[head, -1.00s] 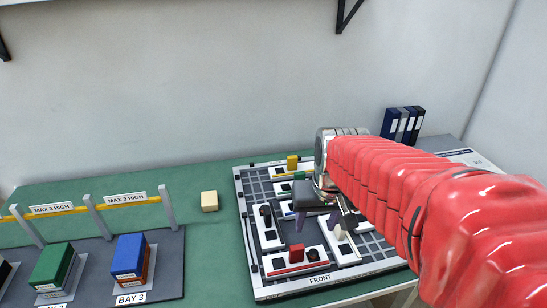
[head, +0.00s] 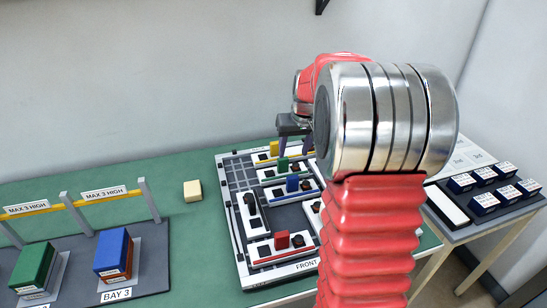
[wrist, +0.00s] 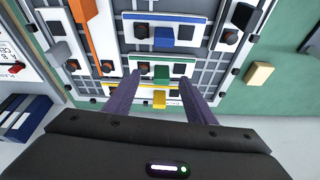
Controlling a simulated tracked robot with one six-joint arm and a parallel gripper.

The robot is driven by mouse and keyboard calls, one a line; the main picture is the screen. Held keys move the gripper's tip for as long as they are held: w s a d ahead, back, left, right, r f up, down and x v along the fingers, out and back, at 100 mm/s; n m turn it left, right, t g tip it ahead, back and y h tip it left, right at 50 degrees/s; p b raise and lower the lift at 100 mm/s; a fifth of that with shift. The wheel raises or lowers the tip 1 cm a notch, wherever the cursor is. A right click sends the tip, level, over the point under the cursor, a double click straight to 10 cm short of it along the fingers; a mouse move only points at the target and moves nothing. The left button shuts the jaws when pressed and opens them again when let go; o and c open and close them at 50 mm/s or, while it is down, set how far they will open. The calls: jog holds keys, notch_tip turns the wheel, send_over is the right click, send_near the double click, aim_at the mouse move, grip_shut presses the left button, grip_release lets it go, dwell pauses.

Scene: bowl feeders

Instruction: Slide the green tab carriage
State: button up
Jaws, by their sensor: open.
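The green tab carriage is a white plate with a green tab (head: 283,163) near the back of the sliding board; the green tab also shows in the wrist view (wrist: 161,75). My gripper (wrist: 160,77) is open, with its two purple fingers on either side of the green tab in the picture. I cannot tell how far above the tab the fingertips are. In the head view my arm hides the right part of the board, and the gripper (head: 294,150) shows partly at its back.
A yellow tab (head: 274,148) sits behind the green one, and a blue tab (head: 292,184) in front. A red tab (head: 282,240) is nearer the front. In the wrist view an orange tab carriage (wrist: 90,30) lies upper left. A cream block (head: 192,191) stands left of the board.

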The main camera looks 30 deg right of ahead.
jog(key=w+r+n, duration=0.1)
jog(key=w+r, duration=0.1)
jog(key=w, duration=0.1)
jog(key=shift+r+t, duration=0.3)
jog(key=shift+t, duration=0.1)
jog(key=shift+s, duration=0.1)
send_near(283, 167)
jog(key=w+f, duration=0.1)
jog(key=f, duration=0.1)
jog(key=w+f, duration=0.2)
jog(key=w+d+f, duration=0.1)
jog(key=f, duration=0.1)
jog(key=shift+w+d+f, duration=0.1)
jog(key=shift+w+f, duration=0.05)
jog(key=shift+w, duration=0.1)
jog(key=shift+c, duration=0.3)
grip_shut()
